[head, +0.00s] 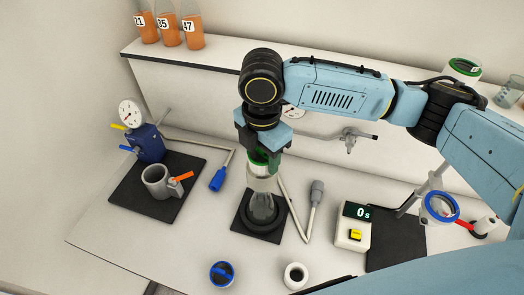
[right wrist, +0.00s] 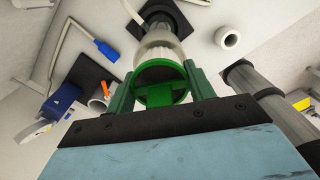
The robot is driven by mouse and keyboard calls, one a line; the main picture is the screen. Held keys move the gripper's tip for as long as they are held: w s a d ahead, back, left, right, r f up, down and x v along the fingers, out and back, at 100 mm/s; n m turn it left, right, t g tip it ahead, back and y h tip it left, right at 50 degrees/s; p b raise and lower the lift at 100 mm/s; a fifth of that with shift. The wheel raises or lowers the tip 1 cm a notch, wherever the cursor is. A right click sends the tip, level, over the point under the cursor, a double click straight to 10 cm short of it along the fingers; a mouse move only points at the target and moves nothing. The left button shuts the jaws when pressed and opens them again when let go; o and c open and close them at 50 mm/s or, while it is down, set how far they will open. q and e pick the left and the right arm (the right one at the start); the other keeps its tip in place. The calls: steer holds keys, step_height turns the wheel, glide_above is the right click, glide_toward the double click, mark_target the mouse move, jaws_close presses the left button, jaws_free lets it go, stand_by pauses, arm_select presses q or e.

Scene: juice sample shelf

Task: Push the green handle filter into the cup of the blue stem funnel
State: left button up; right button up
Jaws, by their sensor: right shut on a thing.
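My right gripper (head: 264,160) points down above the dark round stand in the middle of the bench. In the right wrist view its fingers (right wrist: 160,88) are shut on a round green piece with a crossbar (right wrist: 160,94), which looks like the green handle filter. A pale cup (head: 262,184) is directly below it, above a clear glass vessel (head: 262,208); whether filter and cup touch is hidden. I cannot see a blue stem on this cup. A blue-rimmed cup (head: 440,207) is on a stand at the right. My left gripper is not in view.
A blue-topped round piece (head: 222,274) and a white ring (head: 296,276) lie at the front. A timer (head: 352,228) stands right of the flask, with tools beside it. A grey mug (head: 158,182) and blue gauge device (head: 147,142) stand left. Bottles (head: 168,30) line the shelf.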

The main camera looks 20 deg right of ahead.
steer(key=shift+s+f, duration=0.1)
steer(key=shift+f, duration=0.7)
steer(key=shift+r, duration=0.15)
steer(key=shift+r, duration=0.9)
steer(key=shift+f, duration=1)
stand_by(0.3)
steer(key=shift+r, duration=1)
steer(key=o, duration=1)
